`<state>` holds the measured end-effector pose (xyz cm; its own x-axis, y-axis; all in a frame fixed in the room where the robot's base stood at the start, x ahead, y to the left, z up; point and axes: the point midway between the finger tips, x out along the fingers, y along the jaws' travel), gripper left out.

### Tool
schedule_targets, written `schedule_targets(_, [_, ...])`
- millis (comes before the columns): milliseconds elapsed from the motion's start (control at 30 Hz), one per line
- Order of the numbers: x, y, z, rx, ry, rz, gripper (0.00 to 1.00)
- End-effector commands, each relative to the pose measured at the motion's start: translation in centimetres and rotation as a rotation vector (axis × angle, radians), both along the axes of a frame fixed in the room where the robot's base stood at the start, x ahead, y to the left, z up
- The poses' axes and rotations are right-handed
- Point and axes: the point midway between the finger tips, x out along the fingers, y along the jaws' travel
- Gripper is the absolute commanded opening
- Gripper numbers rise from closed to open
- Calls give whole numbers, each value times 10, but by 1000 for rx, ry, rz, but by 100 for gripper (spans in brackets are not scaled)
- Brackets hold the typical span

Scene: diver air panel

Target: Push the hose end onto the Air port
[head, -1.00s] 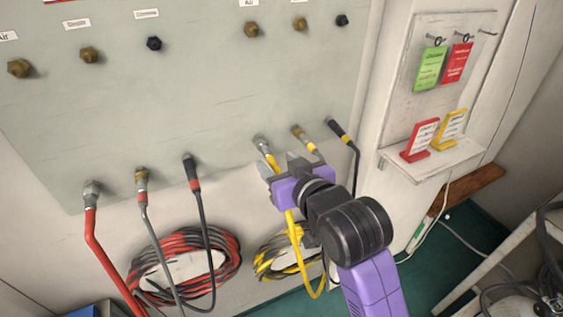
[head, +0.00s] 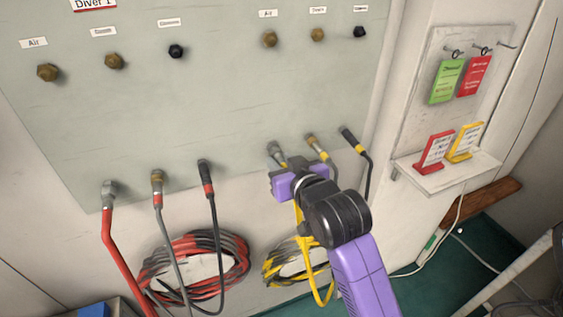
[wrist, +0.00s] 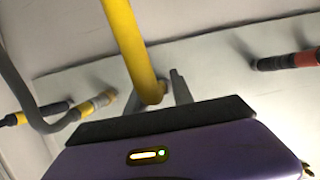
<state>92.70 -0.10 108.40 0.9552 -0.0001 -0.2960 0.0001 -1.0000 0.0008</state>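The yellow hose with a grey metal end (head: 276,151) sits at the lower edge of the panel, and its yellow length shows in the wrist view (wrist: 128,40). My gripper (head: 284,166) is at this hose end, just below the fitting, and partly hides it in the head view. In the wrist view its fingers (wrist: 155,92) lie on either side of the hose, with a gap at the right finger, so it looks open. The brass Air port (head: 269,39) above it is empty. A second brass Air port (head: 48,72) at the upper left is also empty.
Two more hose ends (head: 312,141) (head: 347,136) are close to the right of my gripper. Red and grey hoses (head: 108,195) hang at the left. Coiled hoses (head: 195,270) hang below. A small shelf with tags (head: 450,178) is on the right. The panel's middle is clear.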

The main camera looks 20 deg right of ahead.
Motion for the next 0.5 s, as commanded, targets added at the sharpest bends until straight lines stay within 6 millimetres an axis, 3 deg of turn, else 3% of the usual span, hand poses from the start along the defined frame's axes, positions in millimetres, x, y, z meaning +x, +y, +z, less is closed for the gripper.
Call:
schedule_targets(100, [0, 0, 0, 0, 0, 0, 0])
schedule_targets(500, [-3, 0, 0, 1, 0, 0, 0])
